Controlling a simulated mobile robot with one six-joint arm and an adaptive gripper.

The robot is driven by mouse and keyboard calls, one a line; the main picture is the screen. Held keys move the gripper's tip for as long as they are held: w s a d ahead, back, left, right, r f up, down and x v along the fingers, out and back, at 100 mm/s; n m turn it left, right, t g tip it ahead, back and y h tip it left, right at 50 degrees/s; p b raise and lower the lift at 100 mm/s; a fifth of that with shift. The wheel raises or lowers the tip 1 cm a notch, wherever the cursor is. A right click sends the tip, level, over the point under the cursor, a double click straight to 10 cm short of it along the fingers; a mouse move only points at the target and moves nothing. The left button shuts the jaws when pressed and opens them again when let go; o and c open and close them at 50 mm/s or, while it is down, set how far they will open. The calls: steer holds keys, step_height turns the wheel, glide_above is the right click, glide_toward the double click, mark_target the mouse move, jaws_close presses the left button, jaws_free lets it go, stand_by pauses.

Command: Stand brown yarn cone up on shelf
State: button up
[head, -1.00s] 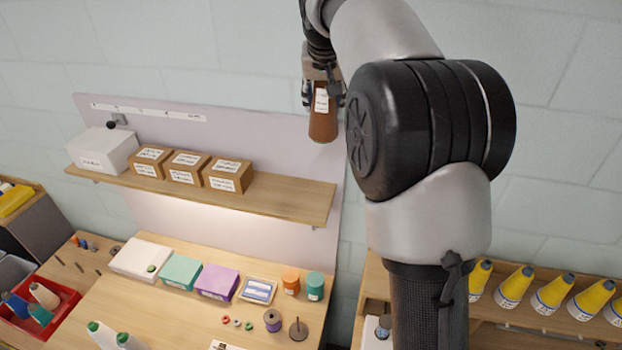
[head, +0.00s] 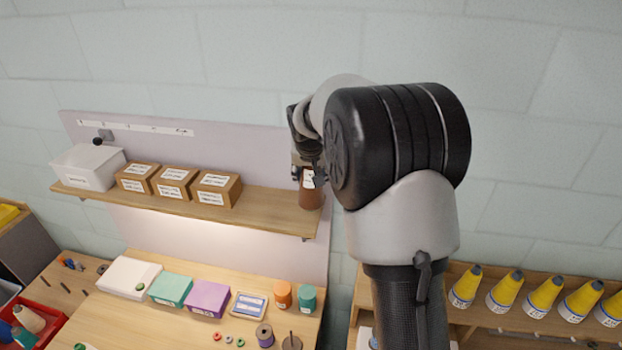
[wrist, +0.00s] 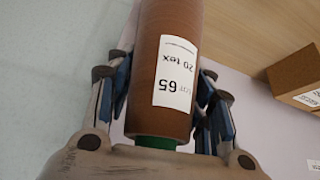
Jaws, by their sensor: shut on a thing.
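The brown yarn cone (head: 311,197) with a white label is upright in the head view, at the right end of the wooden shelf (head: 262,201). Its base is at about the level of the shelf board; I cannot tell whether it touches. My gripper (head: 307,172) is shut on the cone's upper part from above. In the wrist view the cone (wrist: 168,75) lies between my gripper's two fingers (wrist: 165,100), its label reading "LOT 65 20 tex". Its green tip shows near the palm. My arm hides part of the area to the right.
Several brown boxes (head: 174,182) and a white box (head: 88,167) fill the shelf's left and middle. The board between boxes and cone is clear. Below, the workbench holds a purple box (head: 208,299) and spools. Yellow cones (head: 503,291) stand on the right.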

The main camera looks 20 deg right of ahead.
step_height(320, 180, down, 2)
steer(key=shift+w+f, duration=0.1)
steer(key=shift+w, duration=0.05)
steer(key=o, duration=1.3)
steer(key=shift+c, duration=0.2)
